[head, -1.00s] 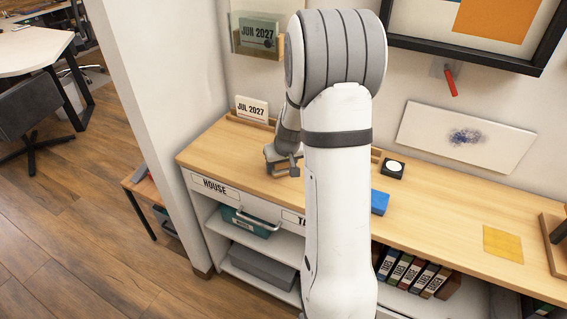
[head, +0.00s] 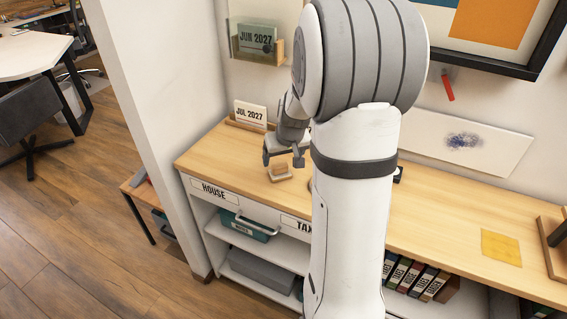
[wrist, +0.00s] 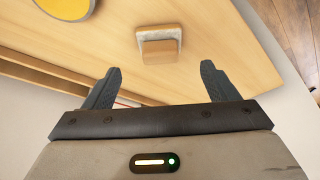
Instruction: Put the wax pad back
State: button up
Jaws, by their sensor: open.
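A small wooden block on a pale, fuzzy base, which looks like the wax pad (head: 280,172), sits on the counter near its left end. It also shows in the wrist view (wrist: 160,48), with the pale base on the counter. My gripper (head: 284,161) is open and empty just above and behind the pad in the head view. In the wrist view my open fingers (wrist: 160,70) point toward the pad, which lies beyond the fingertips, between their lines and untouched.
A yellow square (head: 501,248) lies at the right. Part of a yellow round thing (wrist: 65,6) shows in the wrist view. Labelled drawers, a teal box (head: 246,227) and binders (head: 420,280) are below. My arm hides the middle counter.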

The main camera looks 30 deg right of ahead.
jog(key=s+a+r+g, duration=0.1)
jog(key=s+a+r, duration=0.7)
jog(key=s+a, duration=0.25)
jog(key=s+a+n+g, duration=0.1)
jog(key=s+a, duration=0.3)
jog(key=s, duration=0.8)
jog(key=shift+s+a, duration=0.2)
jog(key=shift+s, duration=0.1)
